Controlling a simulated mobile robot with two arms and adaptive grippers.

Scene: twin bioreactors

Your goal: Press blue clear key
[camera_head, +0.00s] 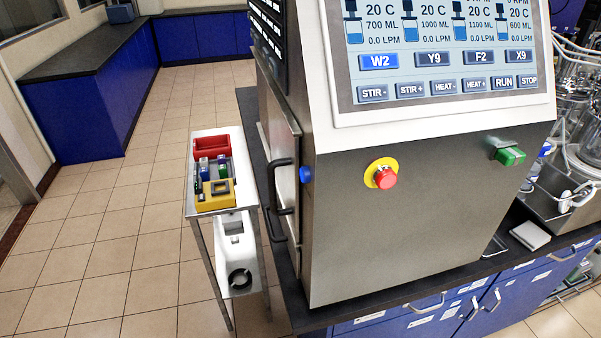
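A round blue key (306,174) sticks out at the left edge of the steel console (400,220), low on the housing and near the side door handle. No label on it can be read, so I cannot tell from markings that it is the clear key. Neither of my grippers is in view, and nothing touches the blue key.
A red stop button (385,177) on a yellow ring and a green switch (511,156) sit on the console front. Above is the touchscreen (430,60). A black door handle (277,200) juts out left. A narrow cart (205,136) holds bins. Floor at left is clear.

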